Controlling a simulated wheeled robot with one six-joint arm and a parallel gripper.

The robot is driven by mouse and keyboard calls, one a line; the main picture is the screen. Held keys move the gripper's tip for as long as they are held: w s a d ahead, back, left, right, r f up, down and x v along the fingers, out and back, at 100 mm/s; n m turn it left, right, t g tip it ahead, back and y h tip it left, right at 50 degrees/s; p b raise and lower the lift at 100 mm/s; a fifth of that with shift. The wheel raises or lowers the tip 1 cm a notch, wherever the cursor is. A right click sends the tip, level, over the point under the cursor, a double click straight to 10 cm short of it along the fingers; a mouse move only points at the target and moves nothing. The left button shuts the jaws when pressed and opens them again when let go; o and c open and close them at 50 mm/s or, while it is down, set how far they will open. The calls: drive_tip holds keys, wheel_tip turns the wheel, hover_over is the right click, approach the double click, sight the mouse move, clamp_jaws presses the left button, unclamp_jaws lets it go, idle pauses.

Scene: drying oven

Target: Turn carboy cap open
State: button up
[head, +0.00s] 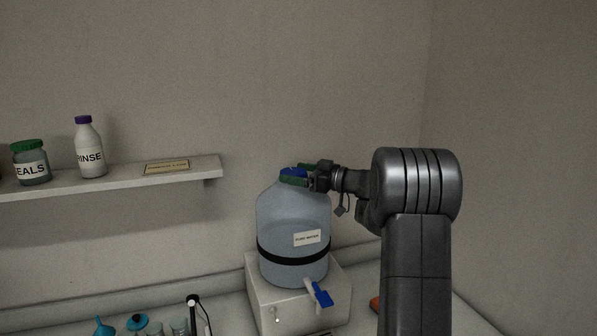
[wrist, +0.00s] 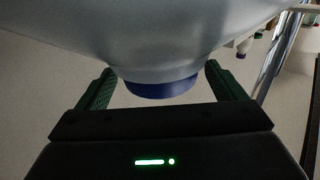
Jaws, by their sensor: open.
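The carboy (head: 293,225) is a large translucent blue-grey jug with a black band and a white label. It stands upright on a pale block. Its blue cap (head: 293,171) is at the top, partly hidden by my gripper (head: 297,177) in the head view. In the wrist view the carboy (wrist: 190,40) fills the top, with the blue cap (wrist: 162,87) below it in the picture. My gripper (wrist: 155,88) is open there, its green fingers on either side of the cap with a visible gap on each side.
The pale block (head: 262,302) sits on the counter. A spigot with a blue handle (head: 322,295) sticks out low on the carboy. A wall shelf (head: 205,172) at left holds a rinse bottle (head: 90,150) and a green-lidded jar (head: 31,163). Small glassware stands at the lower left.

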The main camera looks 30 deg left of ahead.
drive_tip(key=shift+c, duration=0.2)
drive_tip(key=c, duration=0.9)
drive_tip(key=shift+c, duration=0.2)
